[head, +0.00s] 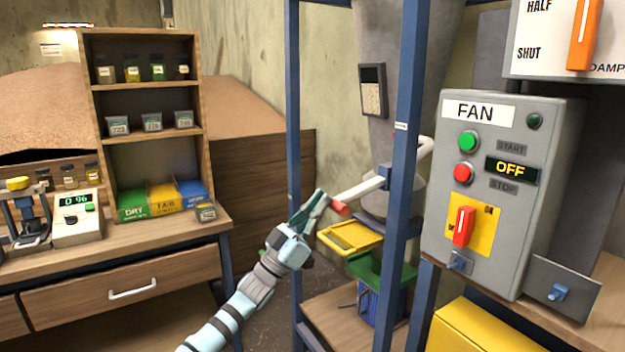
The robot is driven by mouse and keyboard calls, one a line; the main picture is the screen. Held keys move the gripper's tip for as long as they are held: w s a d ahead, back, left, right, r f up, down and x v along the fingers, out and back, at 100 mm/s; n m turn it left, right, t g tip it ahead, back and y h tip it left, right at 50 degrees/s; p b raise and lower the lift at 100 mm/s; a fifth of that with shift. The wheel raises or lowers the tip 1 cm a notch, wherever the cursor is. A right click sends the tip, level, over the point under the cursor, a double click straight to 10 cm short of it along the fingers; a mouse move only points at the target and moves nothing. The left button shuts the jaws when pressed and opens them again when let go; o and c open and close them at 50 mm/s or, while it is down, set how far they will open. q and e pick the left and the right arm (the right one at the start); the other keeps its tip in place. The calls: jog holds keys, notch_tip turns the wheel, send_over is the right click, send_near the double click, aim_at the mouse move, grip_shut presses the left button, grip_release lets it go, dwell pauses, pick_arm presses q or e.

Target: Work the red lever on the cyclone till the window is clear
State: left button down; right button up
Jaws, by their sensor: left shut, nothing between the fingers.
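The cyclone (388,140) is a grey cone behind the blue frame posts. Its dark-framed window (373,90) shows pale, grainy material in the lower part and dark above. A white lever arm (362,188) runs down to the left from the cyclone's lower end and ends in a red grip (338,207). My left gripper (325,203) is at the lever's red end, its fingers shut with nothing held. I cannot tell whether the fingers touch the grip. My right gripper is not in view.
A yellow tray (352,238) and a green funnel-like piece (380,270) sit below the lever. Blue posts (408,150) stand close by. A fan panel (490,200) reading OFF is at right. A wooden desk (120,240) with shelves is at left.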

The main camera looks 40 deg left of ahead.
pick_arm(q)
notch_tip(320, 180, up, 4)
jog(key=s+p, duration=0.2)
jog(key=p, duration=0.2)
jog(key=v, duration=1)
jog(key=shift+a+b, duration=0.3)
jog(key=shift+b, duration=0.1)
jog(key=shift+w+f, duration=0.1)
jog(key=shift+w, duration=0.05)
notch_tip(320, 180, up, 13)
jog(key=g+y+p, duration=0.1)
jog(key=g+p, duration=0.4)
jog(key=p, duration=1.3)
jog(key=shift+w, duration=0.35)
